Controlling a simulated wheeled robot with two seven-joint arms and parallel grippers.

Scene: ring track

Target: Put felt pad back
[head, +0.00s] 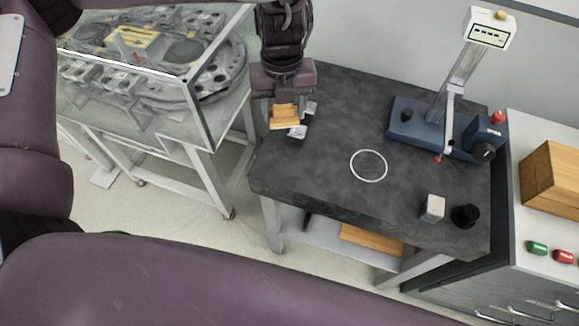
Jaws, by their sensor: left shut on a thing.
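My left gripper (301,119) hangs down from the top of the picture over the left back part of the dark stone table (335,120). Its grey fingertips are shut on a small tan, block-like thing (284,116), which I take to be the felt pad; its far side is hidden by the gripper. I cannot tell whether it touches the table or is held just above it. A thin white circle (369,166) is marked on the table to the right of the gripper, and nothing stands in it. My right gripper is not in view.
A blue-based gauge stand (420,125) with a display stands at the back right of the table. A silver block (432,208) and a black round piece (466,216) are at the front right. A glass-sided ring machine (150,75) stands left. The table's middle is clear.

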